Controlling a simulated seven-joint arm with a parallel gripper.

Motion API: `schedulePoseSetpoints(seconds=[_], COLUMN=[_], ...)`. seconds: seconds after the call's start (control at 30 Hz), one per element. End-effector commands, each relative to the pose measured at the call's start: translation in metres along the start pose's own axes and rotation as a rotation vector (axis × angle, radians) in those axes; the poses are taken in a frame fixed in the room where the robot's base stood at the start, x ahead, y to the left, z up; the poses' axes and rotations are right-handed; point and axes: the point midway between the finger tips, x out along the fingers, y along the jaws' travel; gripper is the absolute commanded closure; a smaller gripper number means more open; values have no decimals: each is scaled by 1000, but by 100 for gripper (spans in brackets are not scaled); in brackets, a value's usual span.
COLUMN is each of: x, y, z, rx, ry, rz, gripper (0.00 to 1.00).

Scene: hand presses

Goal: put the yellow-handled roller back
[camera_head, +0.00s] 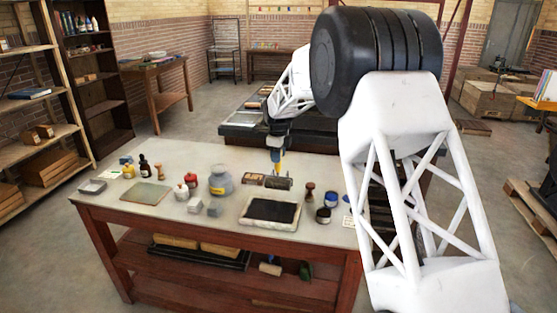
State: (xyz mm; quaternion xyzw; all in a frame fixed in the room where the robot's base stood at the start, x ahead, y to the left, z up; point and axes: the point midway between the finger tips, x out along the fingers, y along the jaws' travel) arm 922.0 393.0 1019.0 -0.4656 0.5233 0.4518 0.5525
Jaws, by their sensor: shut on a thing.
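The yellow-handled roller (276,167) stands upright at the back of the table, its short yellow handle pointing up. A dark cylinder (278,184) directly below the handle looks like its roller part. My gripper (277,156) comes down from above and is shut on the handle. The fingers are small in this view and partly merge with the handle. I cannot tell whether the roller touches the tabletop or hangs just above it. A small brown wooden piece (254,180) lies just left of the roller.
A pale-framed dark slab (270,214) lies in front of the roller. My arm covers the table's right end.

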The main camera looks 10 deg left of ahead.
Motion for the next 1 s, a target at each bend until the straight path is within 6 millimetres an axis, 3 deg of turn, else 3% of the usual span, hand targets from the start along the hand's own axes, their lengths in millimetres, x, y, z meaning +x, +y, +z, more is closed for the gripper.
schedulePoseSetpoints(seconds=[0.3, 1.0], x=[4, 7], y=[-21, -23], z=[9, 10], rx=[0, 0], ry=[0, -1], rz=[-1, -1], gripper=[86, 86])
